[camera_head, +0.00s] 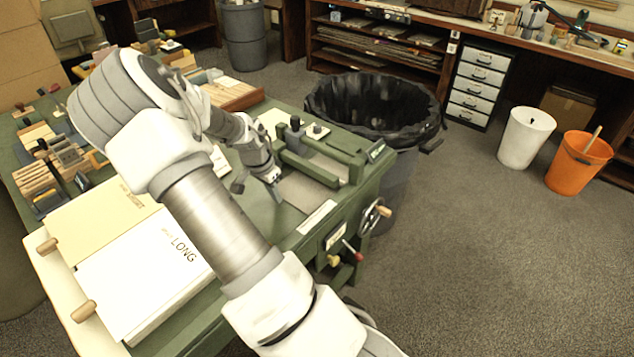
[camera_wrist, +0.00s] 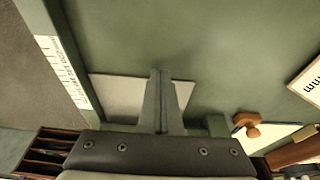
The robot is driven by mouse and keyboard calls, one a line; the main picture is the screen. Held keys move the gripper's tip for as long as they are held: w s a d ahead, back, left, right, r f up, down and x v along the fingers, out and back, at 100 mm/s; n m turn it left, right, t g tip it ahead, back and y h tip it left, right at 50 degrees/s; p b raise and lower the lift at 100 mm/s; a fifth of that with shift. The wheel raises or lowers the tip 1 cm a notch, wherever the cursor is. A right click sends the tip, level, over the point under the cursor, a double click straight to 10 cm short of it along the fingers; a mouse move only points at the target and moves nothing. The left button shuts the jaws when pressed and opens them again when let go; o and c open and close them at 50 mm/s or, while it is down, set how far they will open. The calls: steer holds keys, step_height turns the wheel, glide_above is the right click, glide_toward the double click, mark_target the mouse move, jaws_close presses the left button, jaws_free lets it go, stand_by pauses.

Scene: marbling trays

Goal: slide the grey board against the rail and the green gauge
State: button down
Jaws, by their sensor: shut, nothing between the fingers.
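The grey board (camera_head: 300,192) lies flat on the green bench in the camera_head view, partly hidden by my arm. In the wrist view the grey board (camera_wrist: 113,96) shows on both sides of my fingers. My gripper (camera_head: 277,196) points down at the board with its fingers together and empty. In the wrist view the gripper (camera_wrist: 160,73) covers the board's middle; I cannot tell whether the tips touch it. A low green bar (camera_head: 308,170), which looks like the rail, lies beyond the board. I cannot tell surely which green part is the gauge.
A white printed strip (camera_head: 316,217) runs along the bench's near edge, with a handwheel (camera_head: 372,216) below. A raised green beam (camera_head: 350,150) stands at the far side. White and cream stacks (camera_head: 150,270) lie at left. A black-lined bin (camera_head: 372,105) stands behind.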

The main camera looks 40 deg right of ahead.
mark_target(290, 198)
steer(key=shift+f+b, duration=0.4)
steer(key=shift+f, duration=0.15)
steer(key=shift+s+d, duration=0.2)
steer(key=shift+d, duration=0.7)
steer(key=shift+s+d, duration=0.15)
steer(key=shift+d, duration=0.75)
stand_by(1.0)
steer(key=p+v, duration=0.4)
steer(key=v, duration=0.1)
steer(key=shift+w+r, duration=0.25)
stand_by(0.7)
